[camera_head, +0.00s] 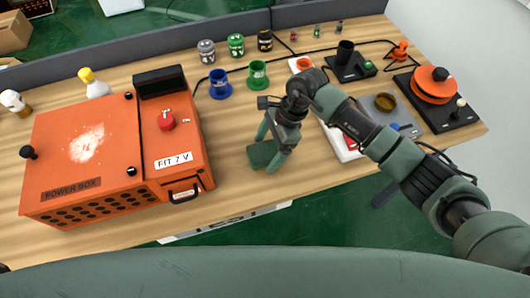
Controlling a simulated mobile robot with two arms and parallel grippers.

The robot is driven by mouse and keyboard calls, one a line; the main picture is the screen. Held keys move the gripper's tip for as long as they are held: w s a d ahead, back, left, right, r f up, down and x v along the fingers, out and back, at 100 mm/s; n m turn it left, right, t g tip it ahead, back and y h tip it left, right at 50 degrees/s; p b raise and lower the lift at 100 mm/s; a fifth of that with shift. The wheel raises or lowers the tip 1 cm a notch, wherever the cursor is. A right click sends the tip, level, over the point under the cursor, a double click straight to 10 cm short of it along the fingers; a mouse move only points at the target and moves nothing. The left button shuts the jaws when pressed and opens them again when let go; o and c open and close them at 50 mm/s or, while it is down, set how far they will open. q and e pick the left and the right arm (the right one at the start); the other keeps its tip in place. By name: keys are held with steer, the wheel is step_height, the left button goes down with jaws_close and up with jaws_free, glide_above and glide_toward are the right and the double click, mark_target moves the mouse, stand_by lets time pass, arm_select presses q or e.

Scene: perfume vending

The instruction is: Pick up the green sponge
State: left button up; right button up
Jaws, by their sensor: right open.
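A dark green piece that looks like the green sponge (258,155) lies on the wooden table, to the right of the orange box. My right gripper (269,147) reaches in from the right and points down at it, with its fingers open. The fingers are a similar green and cover part of the piece, so I cannot tell whether they touch it. My left gripper is not in view.
The orange power box (90,150) fills the table's left side. A blue holder (220,88) and a green holder (258,78) stand behind the gripper. An orange disc device (435,88) stands at right. Bare table (225,165) lies between box and gripper.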

steer(key=shift+f+b, duration=0.2)
steer(key=shift+b, duration=0.1)
stand_by(0.4)
steer(key=c, duration=1.4)
